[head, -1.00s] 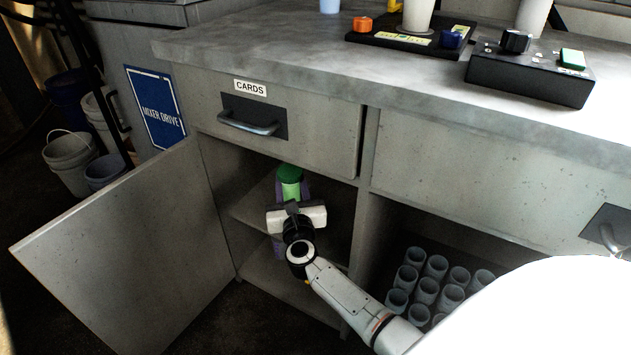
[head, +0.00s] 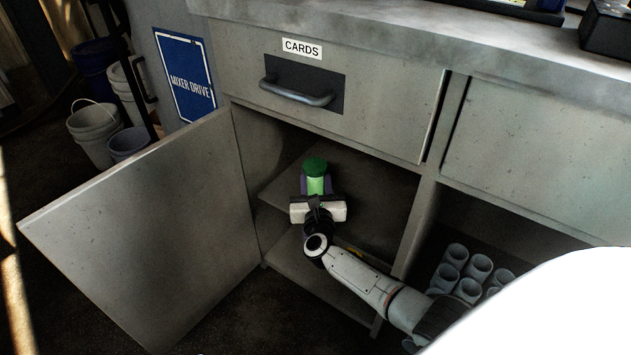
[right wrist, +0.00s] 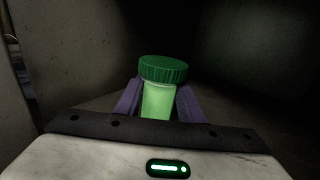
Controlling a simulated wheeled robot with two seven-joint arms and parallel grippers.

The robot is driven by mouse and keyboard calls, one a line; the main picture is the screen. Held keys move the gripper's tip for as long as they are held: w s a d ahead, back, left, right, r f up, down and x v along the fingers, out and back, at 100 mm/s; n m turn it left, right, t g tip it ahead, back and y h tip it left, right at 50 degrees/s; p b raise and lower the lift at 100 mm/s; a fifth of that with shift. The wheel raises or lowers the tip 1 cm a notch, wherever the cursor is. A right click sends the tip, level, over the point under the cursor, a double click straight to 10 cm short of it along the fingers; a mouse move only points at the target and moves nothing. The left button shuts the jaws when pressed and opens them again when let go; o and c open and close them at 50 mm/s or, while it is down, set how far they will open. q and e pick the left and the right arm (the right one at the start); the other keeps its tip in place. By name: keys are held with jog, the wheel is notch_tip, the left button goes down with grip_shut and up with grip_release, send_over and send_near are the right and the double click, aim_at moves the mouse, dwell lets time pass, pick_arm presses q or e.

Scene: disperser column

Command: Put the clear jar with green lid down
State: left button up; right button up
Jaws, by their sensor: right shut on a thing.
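The clear jar with green lid (head: 316,184) is inside the open cupboard, at the upper shelf. It looks upright, with its green lid on top and pale green light on its body. In the right wrist view the jar (right wrist: 158,100) stands between two purple fingers. My right gripper (right wrist: 158,104) is shut on the jar; it also shows in the head view (head: 317,190), reaching in from the front. The jar's base is hidden behind the gripper, so I cannot tell whether it touches the shelf. My left gripper is not in view.
The cupboard door (head: 150,225) stands open at the left. The upper shelf (head: 376,200) is bare beside the jar. A drawer marked CARDS (head: 300,85) is shut above. Several grey cups (head: 470,270) stand in the right compartment. Buckets (head: 95,130) are on the floor at left.

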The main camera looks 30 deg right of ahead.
jog(key=shift+f, duration=0.15)
jog(key=shift+f, duration=0.1)
jog(key=o, duration=1.2)
